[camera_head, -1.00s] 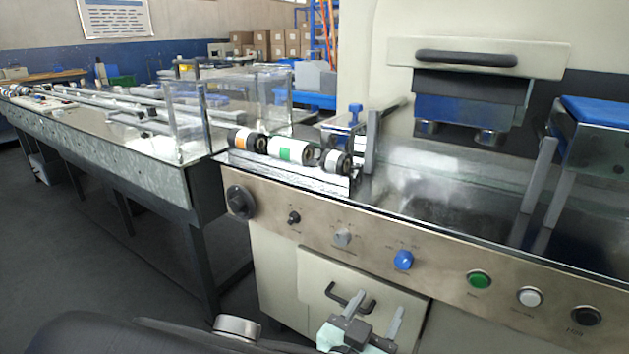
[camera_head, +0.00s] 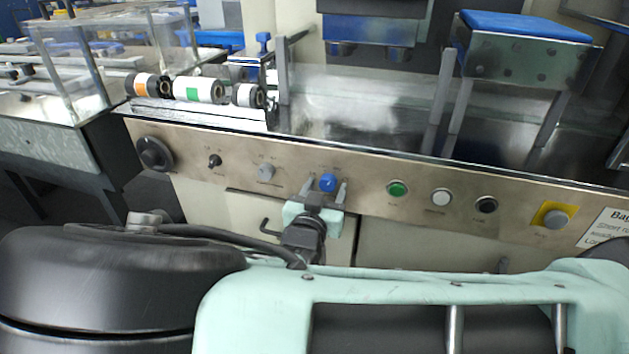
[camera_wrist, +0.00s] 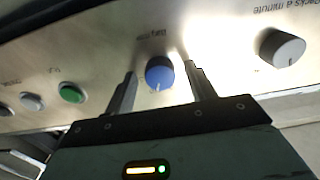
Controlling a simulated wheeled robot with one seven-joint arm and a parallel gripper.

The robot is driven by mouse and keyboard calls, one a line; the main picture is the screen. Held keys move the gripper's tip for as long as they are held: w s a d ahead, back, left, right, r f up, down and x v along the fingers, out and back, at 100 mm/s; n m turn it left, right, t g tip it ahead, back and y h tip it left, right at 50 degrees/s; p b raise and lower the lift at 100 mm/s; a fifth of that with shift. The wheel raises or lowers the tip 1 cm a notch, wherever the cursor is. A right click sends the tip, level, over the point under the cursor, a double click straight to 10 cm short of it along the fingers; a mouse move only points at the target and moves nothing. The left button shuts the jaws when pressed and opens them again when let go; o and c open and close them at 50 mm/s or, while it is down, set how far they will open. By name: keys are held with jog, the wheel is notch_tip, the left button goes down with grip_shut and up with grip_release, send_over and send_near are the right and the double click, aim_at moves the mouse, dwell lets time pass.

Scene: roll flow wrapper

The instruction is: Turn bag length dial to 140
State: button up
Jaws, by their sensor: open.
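The blue dial (camera_head: 328,182) sits on the front of the metal control panel. It also shows in the wrist view (camera_wrist: 159,72), with a pale pointer mark on its rim toward the gripper body. Lettering beside it is too blurred to read. My gripper (camera_head: 325,189) is at the panel, with its two fingers pointing at the blue dial. In the wrist view my gripper (camera_wrist: 161,76) is open, with one finger on each side of the dial. A gap shows on both sides. I cannot tell how far the fingertips reach around it.
A grey dial (camera_head: 266,171), labelled packs a minute in the wrist view (camera_wrist: 283,48), is beside the blue one. A green button (camera_head: 398,188), white button (camera_head: 441,197) and black button (camera_head: 486,205) are to the right. A cabinet handle (camera_head: 268,230) is below.

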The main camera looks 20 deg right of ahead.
jog(key=c, duration=1)
jog(key=shift+o, duration=0.2)
jog(key=shift+r+n+p, duration=0.1)
jog(key=shift+n+p, duration=0.3)
jog(key=shift+p, duration=0.1)
jog(key=n+p, duration=0.2)
jog(key=n, duration=0.1)
jog(key=shift+r+p, duration=0.1)
jog(key=shift+p, duration=0.3)
jog(key=n+p, duration=0.4)
jog(key=n, duration=0.2)
jog(key=shift+d, duration=0.1)
jog(key=n+p, duration=0.2)
jog(key=n, duration=0.3)
jog(key=n+p, duration=0.2)
jog(key=n, duration=0.3)
jog(key=shift+s, duration=0.1)
